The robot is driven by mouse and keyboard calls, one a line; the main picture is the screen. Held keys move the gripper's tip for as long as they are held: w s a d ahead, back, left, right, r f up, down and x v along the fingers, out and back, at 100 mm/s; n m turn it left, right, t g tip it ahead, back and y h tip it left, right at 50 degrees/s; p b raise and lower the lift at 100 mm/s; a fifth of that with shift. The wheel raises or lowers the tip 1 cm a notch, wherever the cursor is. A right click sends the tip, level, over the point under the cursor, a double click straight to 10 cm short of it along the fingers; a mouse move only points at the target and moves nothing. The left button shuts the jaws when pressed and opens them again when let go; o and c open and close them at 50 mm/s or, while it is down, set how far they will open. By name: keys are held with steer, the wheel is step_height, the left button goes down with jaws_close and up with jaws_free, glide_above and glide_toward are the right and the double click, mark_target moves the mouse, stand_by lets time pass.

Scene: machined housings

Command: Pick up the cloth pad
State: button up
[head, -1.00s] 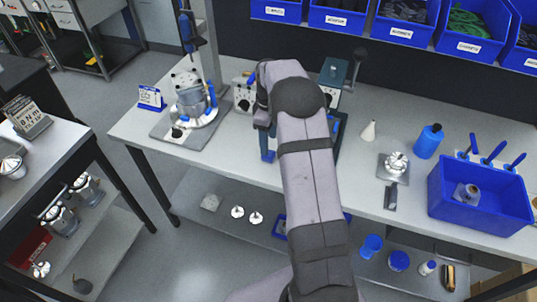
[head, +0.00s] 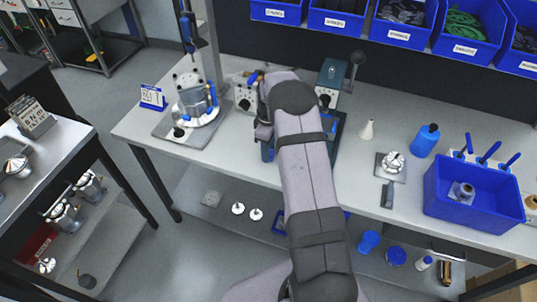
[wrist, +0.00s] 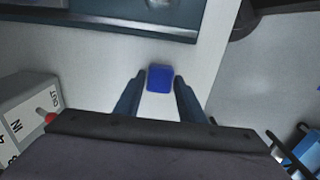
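A small blue block-like pad (wrist: 160,78) lies on the pale bench top in the wrist view. It looks like the cloth pad, though its material is too small to tell. My gripper (wrist: 160,92) is open, with one dark finger on each side of the pad in the picture. Gaps show between the pad and both fingers, and whether the fingertips are down at its height cannot be told. In the head view my arm covers most of this area, and the pad cannot be made out with certainty.
A dark blue-edged tray (wrist: 110,22) lies beyond the pad. A box marked IN and OUT (wrist: 25,112) with a red button stands at left. In the head view a blue bin (head: 470,207), blue bottle (head: 425,141) and white cone (head: 367,131) stand right of my arm.

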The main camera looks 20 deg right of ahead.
steer(key=c, duration=0.5)
steer(key=shift+r, duration=0.1)
step_height(320, 180, up, 10)
steer(key=b, duration=0.3)
steer(key=shift+b, duration=0.3)
